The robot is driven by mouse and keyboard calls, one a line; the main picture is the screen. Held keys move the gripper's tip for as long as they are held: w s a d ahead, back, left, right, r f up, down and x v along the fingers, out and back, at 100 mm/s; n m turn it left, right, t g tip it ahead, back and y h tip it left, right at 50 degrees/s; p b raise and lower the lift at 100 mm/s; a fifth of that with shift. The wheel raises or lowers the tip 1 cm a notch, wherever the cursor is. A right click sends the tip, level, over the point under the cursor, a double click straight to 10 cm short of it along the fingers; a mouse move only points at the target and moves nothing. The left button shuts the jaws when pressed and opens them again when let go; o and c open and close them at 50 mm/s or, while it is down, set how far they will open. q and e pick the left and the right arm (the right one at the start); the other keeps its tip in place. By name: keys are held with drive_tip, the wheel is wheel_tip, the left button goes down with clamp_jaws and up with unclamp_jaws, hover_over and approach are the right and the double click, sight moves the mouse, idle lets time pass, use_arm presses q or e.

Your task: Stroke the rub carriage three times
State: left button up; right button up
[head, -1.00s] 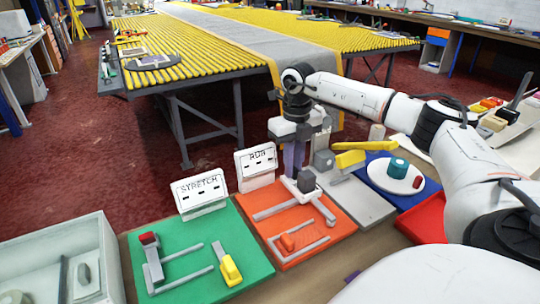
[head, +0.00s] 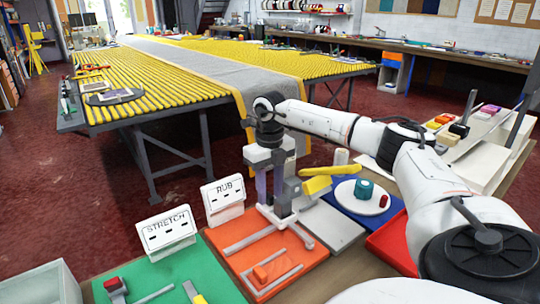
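The rub carriage (head: 278,214) is a pale block with a grey upright part. My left gripper is out of view.
The green STRETCH board (head: 160,285) lies at the front left. To the right are a grey board (head: 338,226) with a yellow lever (head: 330,171), a blue board with a white plate (head: 345,190), and a red tray (head: 390,240). The roller table (head: 190,80) stands behind.

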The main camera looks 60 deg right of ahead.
wheel_tip(320, 180, up, 10)
idle(0.4)
